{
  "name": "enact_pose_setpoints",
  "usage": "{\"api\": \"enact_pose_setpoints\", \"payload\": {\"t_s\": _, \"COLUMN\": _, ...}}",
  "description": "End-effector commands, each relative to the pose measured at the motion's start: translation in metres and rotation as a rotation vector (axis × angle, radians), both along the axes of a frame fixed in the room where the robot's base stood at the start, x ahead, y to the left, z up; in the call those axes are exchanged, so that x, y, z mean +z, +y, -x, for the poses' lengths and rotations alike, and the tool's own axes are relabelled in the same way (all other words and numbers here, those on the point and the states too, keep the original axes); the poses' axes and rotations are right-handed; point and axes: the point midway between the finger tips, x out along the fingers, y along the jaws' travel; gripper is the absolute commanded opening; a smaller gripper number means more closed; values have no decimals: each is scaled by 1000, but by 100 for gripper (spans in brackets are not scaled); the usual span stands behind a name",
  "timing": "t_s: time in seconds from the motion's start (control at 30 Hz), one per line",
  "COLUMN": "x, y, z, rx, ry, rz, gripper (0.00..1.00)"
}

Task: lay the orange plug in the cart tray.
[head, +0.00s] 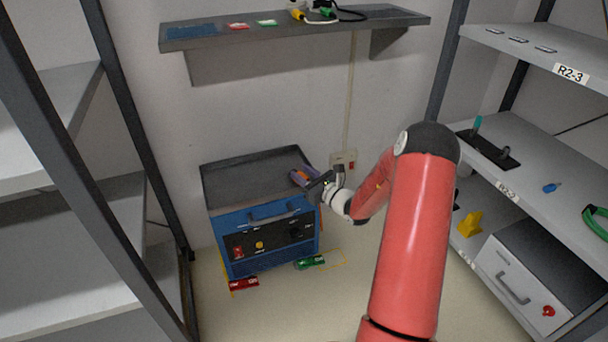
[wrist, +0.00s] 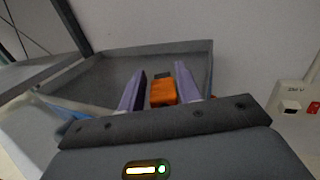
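The orange plug (wrist: 162,92) is between the two purple fingers of my gripper (wrist: 162,88) in the wrist view. Narrow grey gaps seem to show on both sides of it, so whether the fingers press on it is unclear. In the head view, my gripper (head: 304,175) is at the right end of the cart tray (head: 250,180), with a bit of the orange plug (head: 301,174) showing. The grey, rimmed tray tops the blue cart (head: 270,262); it also fills the wrist view's background (wrist: 105,75). Whether the plug touches the tray floor is hidden. The visible tray floor looks empty.
A wall shelf (head: 290,28) hangs above the cart. A wall socket (head: 343,160) is just right of my gripper. Racks stand left (head: 60,190) and right (head: 530,165). A red item (head: 243,285) and a green item (head: 310,262) lie on the floor by the cart.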

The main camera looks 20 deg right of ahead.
Motion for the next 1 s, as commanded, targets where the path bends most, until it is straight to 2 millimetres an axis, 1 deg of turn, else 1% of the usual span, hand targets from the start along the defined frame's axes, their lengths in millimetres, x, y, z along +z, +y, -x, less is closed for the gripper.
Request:
{"api": "enact_pose_setpoints", "payload": {"t_s": 0.03, "x": -15, "y": 0, "z": 4, "rx": -1, "ry": 31, "rz": 0, "gripper": 49}}
{"api": "enact_pose_setpoints", "payload": {"t_s": 0.17, "x": -15, "y": 0, "z": 4, "rx": -1, "ry": 34, "rz": 0, "gripper": 49}}
{"api": "enact_pose_setpoints", "payload": {"t_s": 0.27, "x": -13, "y": 0, "z": 5, "rx": -1, "ry": 34, "rz": 0, "gripper": 49}}
{"api": "enact_pose_setpoints", "payload": {"t_s": 0.4, "x": 1, "y": 0, "z": 5, "rx": -1, "ry": 34, "rz": 1, "gripper": 49}}
{"api": "enact_pose_setpoints", "payload": {"t_s": 0.43, "x": 0, "y": -2, "z": 8, "rx": -3, "ry": 35, "rz": 1, "gripper": 49}}
{"api": "enact_pose_setpoints", "payload": {"t_s": 0.47, "x": -4, "y": -5, "z": 14, "rx": -4, "ry": 35, "rz": 1, "gripper": 49}}
{"api": "enact_pose_setpoints", "payload": {"t_s": 0.7, "x": -1, "y": -26, "z": 65, "rx": -6, "ry": 29, "rz": -1, "gripper": 49}}
{"api": "enact_pose_setpoints", "payload": {"t_s": 0.8, "x": 0, "y": -35, "z": 83, "rx": -6, "ry": 26, "rz": 0, "gripper": 49}}
{"api": "enact_pose_setpoints", "payload": {"t_s": 0.9, "x": 1, "y": -40, "z": 97, "rx": -4, "ry": 24, "rz": 0, "gripper": 49}}
{"api": "enact_pose_setpoints", "payload": {"t_s": 1.0, "x": 3, "y": -44, "z": 107, "rx": -3, "ry": 21, "rz": 1, "gripper": 49}}
